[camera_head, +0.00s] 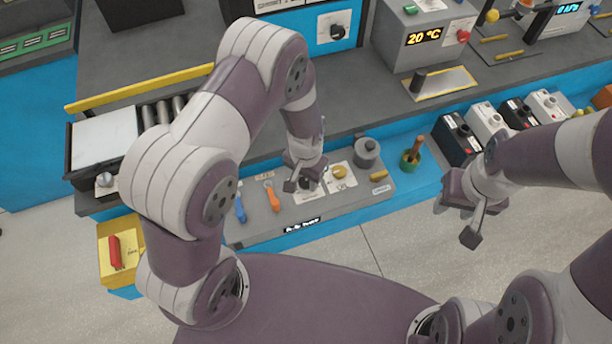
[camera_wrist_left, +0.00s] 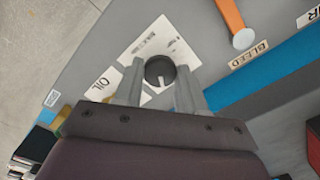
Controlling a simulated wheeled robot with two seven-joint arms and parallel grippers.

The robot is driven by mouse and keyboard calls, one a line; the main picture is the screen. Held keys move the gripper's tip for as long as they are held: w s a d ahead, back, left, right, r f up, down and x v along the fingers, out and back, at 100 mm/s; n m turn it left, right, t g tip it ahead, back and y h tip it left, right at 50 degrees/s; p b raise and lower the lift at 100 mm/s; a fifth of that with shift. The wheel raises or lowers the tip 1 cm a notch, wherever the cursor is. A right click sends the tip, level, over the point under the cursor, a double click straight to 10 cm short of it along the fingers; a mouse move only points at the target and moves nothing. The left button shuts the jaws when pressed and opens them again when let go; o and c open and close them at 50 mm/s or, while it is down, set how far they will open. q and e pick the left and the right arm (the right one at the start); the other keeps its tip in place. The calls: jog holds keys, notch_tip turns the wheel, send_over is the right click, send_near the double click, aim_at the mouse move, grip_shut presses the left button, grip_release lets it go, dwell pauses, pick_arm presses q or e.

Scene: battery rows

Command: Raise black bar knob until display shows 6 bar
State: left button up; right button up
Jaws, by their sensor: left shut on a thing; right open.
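The round black knob (camera_wrist_left: 160,70) with a white pointer mark sits on a white label plate (camera_wrist_left: 150,48) in the left wrist view. My left gripper (camera_head: 305,182) is down at the grey control panel (camera_head: 347,207), its fingers on either side of the knob and shut on it. In the head view the gripper mostly hides this knob. A small dark display (camera_head: 302,225) with white characters is on the panel's front edge; its reading is too small to tell. My right gripper (camera_head: 474,212) is open and empty, apart from the panel at the right.
On the panel, a blue handle (camera_head: 240,208) and an orange handle (camera_head: 273,198) lie left of the gripper. A yellow knob (camera_head: 339,171) and a grey cylinder (camera_head: 366,152) are to its right. Several black and white boxes (camera_head: 487,120) stand further right.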

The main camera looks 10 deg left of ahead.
aim_at(306, 181)
pick_arm(q)
jog(key=shift+w+r, duration=0.1)
jog(key=o, duration=1)
jog(key=shift+o, duration=0.2)
notch_tip(306, 181, up, 13)
jog(key=shift+f, duration=0.2)
jog(key=s+a+r+n+t, duration=0.1)
jog(key=s+a+r+n, duration=0.2)
jog(key=s+a+r, duration=0.3)
jog(key=s+a, duration=0.1)
jog(key=s, duration=0.2)
jog(key=shift+n, duration=0.3)
jog(key=shift+s, duration=0.15)
dwell(0.7)
